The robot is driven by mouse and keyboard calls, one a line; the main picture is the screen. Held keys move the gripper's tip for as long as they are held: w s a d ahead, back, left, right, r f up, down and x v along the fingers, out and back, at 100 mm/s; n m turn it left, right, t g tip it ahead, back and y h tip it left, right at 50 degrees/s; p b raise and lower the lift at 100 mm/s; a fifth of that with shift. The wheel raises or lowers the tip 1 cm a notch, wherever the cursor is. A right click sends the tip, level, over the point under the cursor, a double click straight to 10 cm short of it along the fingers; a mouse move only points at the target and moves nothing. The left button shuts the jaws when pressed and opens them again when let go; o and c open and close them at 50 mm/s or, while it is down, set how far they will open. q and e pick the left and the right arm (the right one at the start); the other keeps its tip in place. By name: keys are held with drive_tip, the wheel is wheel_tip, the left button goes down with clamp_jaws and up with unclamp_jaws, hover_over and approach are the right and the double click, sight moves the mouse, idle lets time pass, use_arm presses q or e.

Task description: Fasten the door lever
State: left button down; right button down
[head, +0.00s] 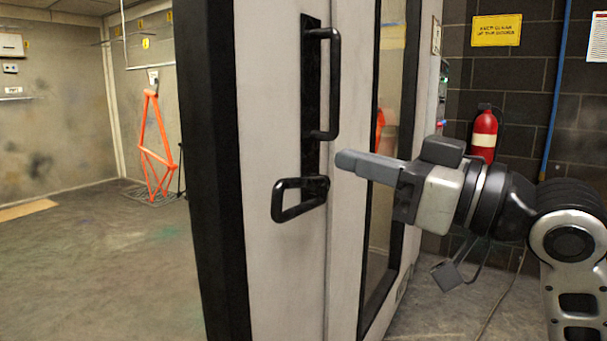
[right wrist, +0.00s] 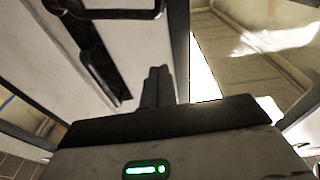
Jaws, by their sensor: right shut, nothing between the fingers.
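The door lever (head: 318,190) is a black loop handle on the pale door (head: 275,110), its loop pointing left and tilted slightly down. A black upright pull handle (head: 333,85) sits above it on a dark plate. My right gripper (head: 345,160) comes in from the right, its fingers shut and empty. In the head view its tips appear just right of and above the lever, apparently apart from it. The shut fingers (right wrist: 158,85) also show in the right wrist view, beside dark door hardware (right wrist: 97,58); which handle that is, I cannot tell. My left gripper is out of view.
The door's thick black edge (head: 215,170) faces the booth interior at left, where an orange bicycle frame (head: 143,155) stands. A glazed panel (head: 390,130) is right of the handles. A red fire extinguisher (head: 484,137) hangs on the dark wall behind my right arm.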

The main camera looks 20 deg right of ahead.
drive_tip(key=r+p+x, duration=0.1)
drive_tip(key=p+x, duration=0.2)
drive_tip(key=x, duration=0.7)
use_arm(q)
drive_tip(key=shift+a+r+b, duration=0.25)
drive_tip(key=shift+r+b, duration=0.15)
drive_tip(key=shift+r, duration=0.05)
use_arm(e)
drive_tip(key=f, duration=0.3)
drive_tip(key=s+f, duration=0.1)
drive_tip(key=shift+d+f, duration=0.3)
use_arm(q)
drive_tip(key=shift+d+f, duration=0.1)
use_arm(e)
drive_tip(key=shift+f, duration=0.1)
